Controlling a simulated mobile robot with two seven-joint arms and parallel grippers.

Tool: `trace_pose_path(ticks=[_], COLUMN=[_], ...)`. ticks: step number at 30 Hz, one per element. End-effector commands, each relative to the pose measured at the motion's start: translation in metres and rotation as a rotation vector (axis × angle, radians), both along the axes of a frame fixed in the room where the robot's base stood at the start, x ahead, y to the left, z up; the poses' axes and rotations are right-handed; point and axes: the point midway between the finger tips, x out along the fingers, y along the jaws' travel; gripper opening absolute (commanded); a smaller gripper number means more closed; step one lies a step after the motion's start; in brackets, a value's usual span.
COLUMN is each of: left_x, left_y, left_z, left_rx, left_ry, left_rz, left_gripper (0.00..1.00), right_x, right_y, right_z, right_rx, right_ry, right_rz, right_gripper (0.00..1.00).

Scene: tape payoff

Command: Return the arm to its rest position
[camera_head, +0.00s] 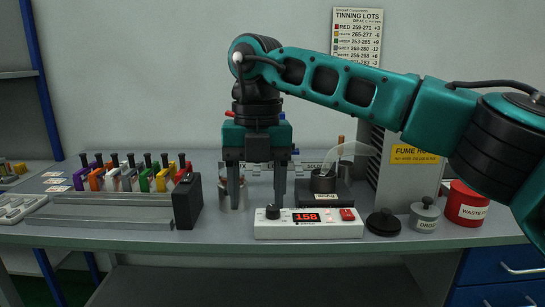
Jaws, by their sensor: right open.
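My right arm (345,85) comes in from the right and reaches across the upper part of the head view. Its gripper (257,203) points straight down over the bench, with its two fingers apart and nothing visible between them. The left finger stands in front of a clear glass vessel (241,198), partly covering it; I cannot tell whether they touch. The fingertips are just behind and left of the white controller box (310,231), which shows a red 158. My left gripper is not in view.
A row of coloured holders (128,180) stands left, beside a black block (187,203). A dark pot (323,183) with a clear shield stands behind the controller. A black lid (383,222), a grey dross pot (424,216) and a red waste tub (466,205) are right.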

Motion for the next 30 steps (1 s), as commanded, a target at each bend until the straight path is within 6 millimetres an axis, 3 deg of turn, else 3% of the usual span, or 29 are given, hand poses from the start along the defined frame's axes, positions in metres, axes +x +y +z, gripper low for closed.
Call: trace_pose_path(ticks=[3,9,13,17,23,27,30], left_x=[0.001,0.009,0.007,0.005,-0.002,-0.004,-0.003], left_y=[0.001,0.005,0.007,0.010,0.016,0.018,0.017], left_z=[0.009,0.020,0.024,0.029,0.032,0.037,0.043], left_rx=[0.004,0.013,0.018,0.023,0.032,0.036,0.034], left_ry=[-0.008,-0.030,-0.024,-0.022,-0.009,-0.005,-0.011], left_rz=[-0.001,0.001,0.003,0.008,0.017,0.021,0.024], left_gripper=[0.00,0.00,0.00,0.00,0.00,0.00,0.00], right_x=[-0.021,-0.065,-0.095,-0.111,-0.102,-0.077,-0.055], right_y=[0.033,0.090,0.124,0.144,0.143,0.120,0.094], right_z=[-0.029,-0.053,-0.049,-0.031,-0.002,0.003,-0.008], right_rx=[0.170,0.532,0.844,1.164,1.615,1.868,2.004], right_ry=[0.118,0.312,0.447,0.558,0.660,0.680,0.668], right_rz=[0.092,0.198,0.207,0.141,-0.109,-0.384,-0.624], right_gripper=[0.60,0.60,0.60,0.60,0.60,0.60,0.60])
